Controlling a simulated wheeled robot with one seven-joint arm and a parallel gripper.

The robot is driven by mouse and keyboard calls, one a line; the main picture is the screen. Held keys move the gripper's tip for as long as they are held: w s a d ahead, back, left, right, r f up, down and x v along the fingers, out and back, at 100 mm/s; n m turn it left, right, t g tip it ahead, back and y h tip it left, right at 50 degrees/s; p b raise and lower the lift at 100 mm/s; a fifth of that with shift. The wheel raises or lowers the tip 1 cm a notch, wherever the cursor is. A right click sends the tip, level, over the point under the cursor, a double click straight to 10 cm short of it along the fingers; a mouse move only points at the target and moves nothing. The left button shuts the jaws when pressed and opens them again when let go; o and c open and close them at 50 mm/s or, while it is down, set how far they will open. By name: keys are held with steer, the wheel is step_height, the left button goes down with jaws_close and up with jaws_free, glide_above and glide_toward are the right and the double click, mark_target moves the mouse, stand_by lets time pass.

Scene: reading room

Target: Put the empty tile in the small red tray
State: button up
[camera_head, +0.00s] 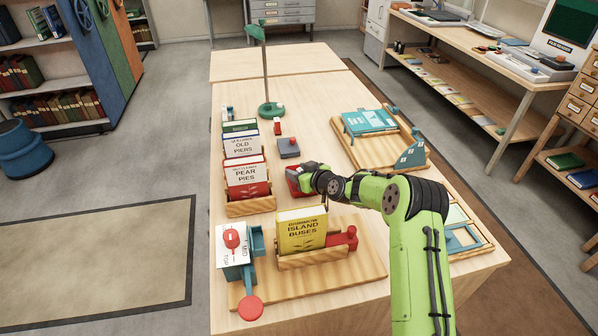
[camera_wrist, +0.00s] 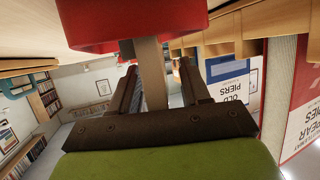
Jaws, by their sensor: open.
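A small red tray-like piece (camera_head: 294,184) sits on the table, partly hidden by my gripper (camera_head: 312,178). A red body (camera_wrist: 130,25) also fills the top of the wrist view, seen close up. My gripper is open, and in the wrist view its two dark fingers (camera_wrist: 160,85) stand on either side of a brown upright bar (camera_wrist: 150,75). The bar meets the red body; I cannot tell whether the fingers touch it. A small grey piece (camera_head: 288,148) lies flat behind the gripper. I cannot make out which piece is the empty tile.
Book holders with "Old Piers" (camera_head: 241,146) and "Pear Pies" (camera_head: 246,176) line the left side. A yellow "Island Buses" book (camera_head: 302,230) stands in front. A green flag stand (camera_head: 270,108) is behind; a wooden board with teal parts (camera_head: 370,122) is right. The far tabletop is clear.

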steer(key=s+d+r+g+h, duration=0.2)
steer(key=s+d+r, duration=0.1)
steer(key=s+r, duration=0.7)
steer(key=s+d+r+g+h, duration=0.25)
steer(key=s+r, duration=0.45)
steer(key=s, duration=0.6)
steer(key=s+d+m+h, duration=0.1)
steer(key=s+d+m, duration=0.1)
steer(key=s, duration=0.6)
steer(key=s+d+r+m+h, duration=0.1)
steer(key=s+d+m, duration=0.1)
steer(key=s, duration=0.6)
steer(key=s+d+r+m+g+h, duration=0.1)
steer(key=s+d, duration=0.3)
steer(key=s, duration=0.5)
steer(key=shift+d+r+m, duration=0.15)
steer(key=shift+r+m, duration=0.1)
steer(key=shift+m, duration=0.65)
steer(key=shift+s, duration=0.1)
steer(key=shift+r+p, duration=2.9)
steer(key=shift+p, duration=0.1)
